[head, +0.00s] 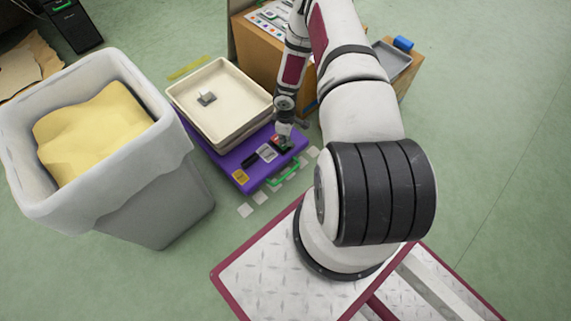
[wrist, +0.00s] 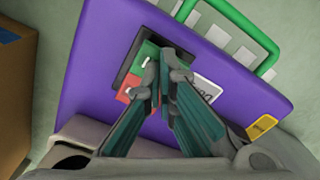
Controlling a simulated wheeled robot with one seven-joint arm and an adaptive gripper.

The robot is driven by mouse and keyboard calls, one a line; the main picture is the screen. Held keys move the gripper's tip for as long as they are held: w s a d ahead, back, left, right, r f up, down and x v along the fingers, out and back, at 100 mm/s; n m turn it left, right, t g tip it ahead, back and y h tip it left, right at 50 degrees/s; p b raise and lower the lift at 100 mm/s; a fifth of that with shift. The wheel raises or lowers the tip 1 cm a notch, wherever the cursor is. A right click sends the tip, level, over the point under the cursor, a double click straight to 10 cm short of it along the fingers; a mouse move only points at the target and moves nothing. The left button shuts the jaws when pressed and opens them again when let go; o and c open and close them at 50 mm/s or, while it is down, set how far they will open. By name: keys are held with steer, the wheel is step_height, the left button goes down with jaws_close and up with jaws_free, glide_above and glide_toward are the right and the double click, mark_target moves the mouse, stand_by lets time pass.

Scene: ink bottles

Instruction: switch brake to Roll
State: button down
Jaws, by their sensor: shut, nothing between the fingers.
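A purple base (head: 237,177) lies on the floor and carries a cream tray stack. A small brake switch (head: 278,146) sits on its top near the right end, in a dark frame. In the wrist view the switch has a green part (wrist: 147,57) and a red part (wrist: 124,95); its lettering is not readable. My gripper (head: 284,136) points down at the switch, shut and empty. In the wrist view its fingertips (wrist: 168,62) are over the right side of the switch and hide part of it. I cannot tell whether they touch it or which way it is set.
A green handle (head: 284,176) is on the base's front edge, and a yellow label (head: 241,176) is at its corner. The cream tray (head: 222,88) holds a small grey block. A grey bin (head: 170,205) stands left; a brown cabinet (head: 252,52) stands behind. Floor right is clear.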

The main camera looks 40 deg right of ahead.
steer(key=shift+f, duration=0.15)
steer(key=shift+r+p, duration=2.25)
steer(key=shift+r, duration=1.3)
